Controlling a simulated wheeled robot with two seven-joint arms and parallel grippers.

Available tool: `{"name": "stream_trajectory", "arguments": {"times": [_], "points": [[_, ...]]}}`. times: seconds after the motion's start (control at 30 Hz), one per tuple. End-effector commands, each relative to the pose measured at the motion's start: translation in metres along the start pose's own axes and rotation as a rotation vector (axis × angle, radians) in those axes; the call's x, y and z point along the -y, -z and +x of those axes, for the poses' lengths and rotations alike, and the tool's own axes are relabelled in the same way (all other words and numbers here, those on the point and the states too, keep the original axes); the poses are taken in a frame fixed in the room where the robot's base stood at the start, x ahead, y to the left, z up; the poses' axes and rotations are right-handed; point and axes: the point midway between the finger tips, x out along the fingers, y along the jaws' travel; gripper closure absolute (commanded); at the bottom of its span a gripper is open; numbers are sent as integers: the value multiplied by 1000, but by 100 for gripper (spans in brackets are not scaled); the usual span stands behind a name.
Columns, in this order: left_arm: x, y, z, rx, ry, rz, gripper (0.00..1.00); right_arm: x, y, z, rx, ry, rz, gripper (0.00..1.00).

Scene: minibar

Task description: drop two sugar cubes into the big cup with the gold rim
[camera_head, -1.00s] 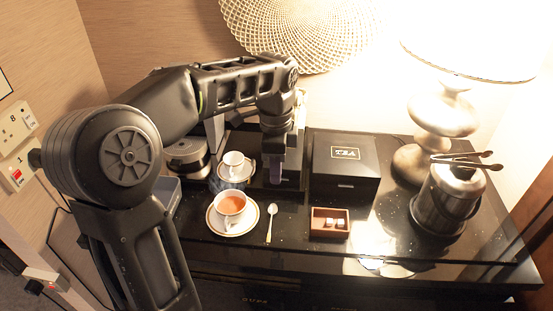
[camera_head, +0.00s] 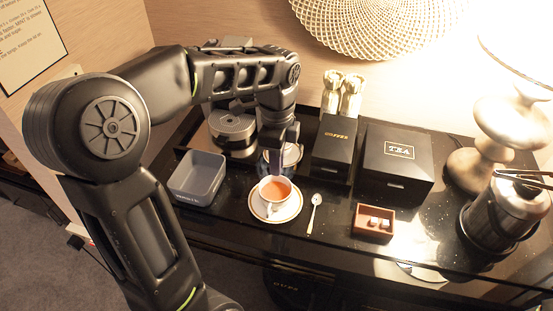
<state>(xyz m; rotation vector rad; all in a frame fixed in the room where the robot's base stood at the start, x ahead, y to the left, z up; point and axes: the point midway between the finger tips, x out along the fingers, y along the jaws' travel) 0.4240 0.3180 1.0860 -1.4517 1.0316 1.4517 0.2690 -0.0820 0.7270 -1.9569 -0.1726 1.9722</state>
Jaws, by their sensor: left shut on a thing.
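The big cup (camera_head: 276,189) holds reddish-brown tea and stands upright on a gold-rimmed saucer (camera_head: 263,212). My left gripper (camera_head: 273,164) points down at the cup's far rim, just above or behind it. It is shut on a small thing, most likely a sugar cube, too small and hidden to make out. The brown sugar box (camera_head: 360,229) stands right of the cup with white sugar cubes (camera_head: 373,221) inside. The small white cup is hidden behind my gripper. My right gripper is not in view.
A spoon (camera_head: 314,212) lies between saucer and sugar box. A grey open bin (camera_head: 198,178) and a coffee machine (camera_head: 233,130) stand left. The COFFEE box (camera_head: 335,147) and TEA box (camera_head: 395,163) stand behind. An ice bucket with tongs (camera_head: 503,215) is at right.

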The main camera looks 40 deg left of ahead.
Motion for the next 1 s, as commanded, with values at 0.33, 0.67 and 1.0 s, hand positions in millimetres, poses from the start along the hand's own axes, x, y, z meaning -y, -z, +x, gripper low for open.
{"name": "stream_trajectory", "arguments": {"times": [0.33, 0.67, 1.0], "points": [[0, 0, 33, 0, -1, -1, 100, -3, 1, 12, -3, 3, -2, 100], [0, 0, 52, 0, 0, -1, 100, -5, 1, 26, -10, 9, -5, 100], [0, 0, 52, 0, 0, -1, 100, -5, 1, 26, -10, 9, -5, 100]]}}
